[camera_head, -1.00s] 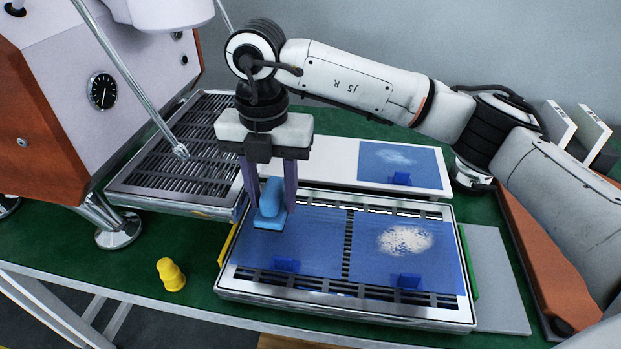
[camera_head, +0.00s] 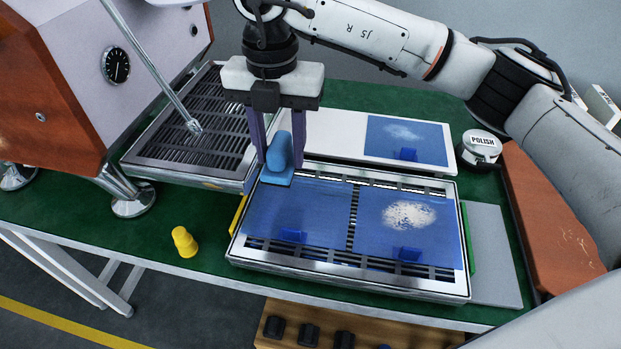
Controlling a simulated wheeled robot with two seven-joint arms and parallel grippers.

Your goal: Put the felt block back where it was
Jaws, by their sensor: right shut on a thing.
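My right gripper (camera_head: 277,170) points down with its purple fingers on either side of the blue felt block (camera_head: 279,150) and is shut on it. The block is upright, a rounded grip on a flat base, over the back left edge of the slotted metal tray (camera_head: 350,286). I cannot tell whether its base touches anything. The tray carries a blue left panel (camera_head: 300,212), which looks clean, and a blue right panel (camera_head: 385,245) with a whitish patch (camera_head: 409,214). My left gripper is not in view.
A white board (camera_head: 345,128) with another smeared blue panel (camera_head: 415,153) lies behind the tray. A polish tin (camera_head: 482,147) stands at right. The espresso machine (camera_head: 75,95) and its drip grate (camera_head: 200,125) are at left. A yellow piece (camera_head: 184,241) stands near the front edge.

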